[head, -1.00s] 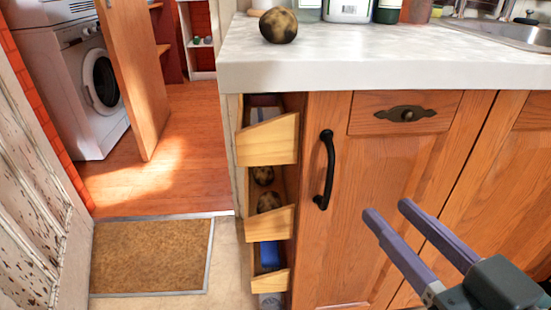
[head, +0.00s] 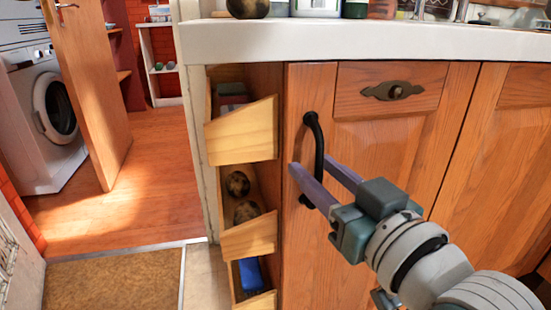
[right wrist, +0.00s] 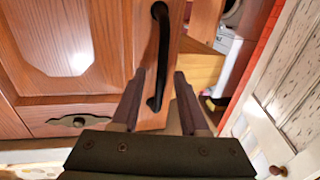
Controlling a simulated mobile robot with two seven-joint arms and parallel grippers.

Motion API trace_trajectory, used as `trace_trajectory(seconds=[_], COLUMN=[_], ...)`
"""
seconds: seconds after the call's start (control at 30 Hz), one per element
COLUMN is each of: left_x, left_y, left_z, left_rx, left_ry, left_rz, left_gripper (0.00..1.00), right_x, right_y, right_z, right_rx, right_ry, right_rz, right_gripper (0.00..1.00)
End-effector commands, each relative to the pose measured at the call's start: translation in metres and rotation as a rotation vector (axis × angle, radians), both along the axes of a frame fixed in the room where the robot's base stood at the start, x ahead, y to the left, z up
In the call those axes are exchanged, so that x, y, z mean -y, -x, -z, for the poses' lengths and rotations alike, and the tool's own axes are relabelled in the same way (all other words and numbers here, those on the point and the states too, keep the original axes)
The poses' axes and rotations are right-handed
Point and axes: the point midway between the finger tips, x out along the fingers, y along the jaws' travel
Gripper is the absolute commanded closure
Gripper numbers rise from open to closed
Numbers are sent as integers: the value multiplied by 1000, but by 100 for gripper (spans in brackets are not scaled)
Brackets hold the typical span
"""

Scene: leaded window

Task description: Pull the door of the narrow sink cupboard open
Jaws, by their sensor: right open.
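The narrow cupboard's wooden door (head: 390,160) stands below the counter and looks closed. Its curved black handle (head: 319,138) is upright near the door's left edge; it also shows in the right wrist view (right wrist: 161,45). My right gripper (head: 310,165) is open at the handle's lower half. In the right wrist view its two fingers (right wrist: 159,74) are on either side of the handle bar. I cannot tell whether either finger touches it. In the head view a finger covers part of the lower handle.
The white countertop (head: 370,42) overhangs the door. Left of the door are open wooden bins (head: 242,135) holding potatoes (head: 237,184) and a blue item. A bronze pull (head: 392,91) sits right of the handle. The floor at left, with a brown mat (head: 110,282), is clear.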

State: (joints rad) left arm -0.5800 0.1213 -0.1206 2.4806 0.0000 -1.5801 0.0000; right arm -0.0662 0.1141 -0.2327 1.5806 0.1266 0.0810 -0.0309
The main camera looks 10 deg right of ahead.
Motion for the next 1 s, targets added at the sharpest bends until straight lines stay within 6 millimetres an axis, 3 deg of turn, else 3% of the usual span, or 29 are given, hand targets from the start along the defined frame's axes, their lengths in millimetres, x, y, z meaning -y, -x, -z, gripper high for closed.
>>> trace_trajectory(seconds=[0.27,0.67,1.0], left_x=[0,0,0], left_y=[0,0,0], left_z=[0,1,1], left_rx=[0,0,-1], left_ry=[0,2,2], left_rz=[-1,-3,-3], left_gripper=[50,50,50], right_x=[-1,0,0], right_y=[-2,-2,-2], right_z=[0,0,0], right_rx=[0,0,0], right_ry=[0,0,0], right_rz=[0,0,0], right_gripper=[56,100,100])
